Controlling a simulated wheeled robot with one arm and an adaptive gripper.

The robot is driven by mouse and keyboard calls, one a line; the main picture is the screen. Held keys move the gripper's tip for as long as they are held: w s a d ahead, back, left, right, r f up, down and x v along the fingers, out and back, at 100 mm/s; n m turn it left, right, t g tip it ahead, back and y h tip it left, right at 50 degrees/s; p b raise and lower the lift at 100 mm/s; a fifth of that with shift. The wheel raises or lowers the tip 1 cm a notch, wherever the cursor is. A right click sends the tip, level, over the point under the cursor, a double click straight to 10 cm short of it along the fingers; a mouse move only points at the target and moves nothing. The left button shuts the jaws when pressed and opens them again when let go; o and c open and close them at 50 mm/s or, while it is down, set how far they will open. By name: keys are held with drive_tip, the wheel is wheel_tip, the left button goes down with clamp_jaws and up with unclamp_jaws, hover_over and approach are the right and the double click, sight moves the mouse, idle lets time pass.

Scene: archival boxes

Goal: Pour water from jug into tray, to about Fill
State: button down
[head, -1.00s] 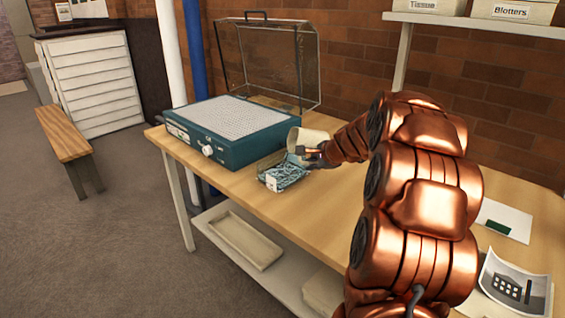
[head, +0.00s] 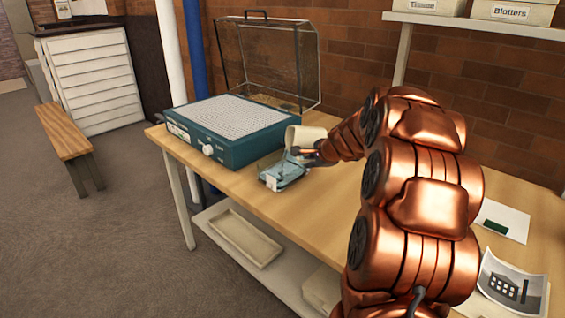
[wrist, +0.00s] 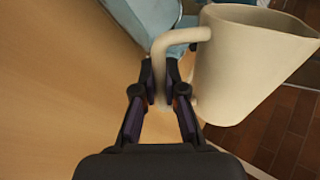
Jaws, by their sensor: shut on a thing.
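In the head view my gripper (head: 312,155) is at the jug's side, small and partly hidden. The small clear tray (head: 284,177) stands on the bench just below and left of the jug, with bluish water in it and a white label on its near side. The water level against the label is too small to read.
A teal box-like device (head: 230,130) with a perforated top and a knob stands close behind the tray. Its clear lid (head: 268,62) is raised. Bare bench (head: 330,205) lies to the right and front. A printed photo (head: 512,285) lies at the right.

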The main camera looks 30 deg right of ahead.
drive_tip(key=shift+f, duration=0.1)
drive_tip(key=shift+d, duration=0.1)
drive_tip(key=shift+d+f+b, duration=0.25)
drive_tip(key=shift+b, duration=0.15)
drive_tip(key=shift+s+d+f+m+t+y+b, duration=0.2)
drive_tip(key=shift+d+f+m+t+y+b, duration=0.3)
drive_tip(key=shift+f+b, duration=0.45)
drive_tip(key=shift+d+r, duration=0.1)
drive_tip(key=shift+d, duration=0.1)
drive_tip(key=shift+w+a+r+y+p, duration=0.1)
drive_tip(key=shift+a+r+y+p, duration=0.2)
drive_tip(key=shift+y+p, duration=0.35)
drive_tip(key=shift+r+p, duration=0.1)
drive_tip(key=shift+p, duration=0.45)
drive_tip(key=shift+w+a+m+y, duration=0.1)
drive_tip(key=shift+m+y, duration=0.15)
drive_tip(key=shift+m, duration=0.05)
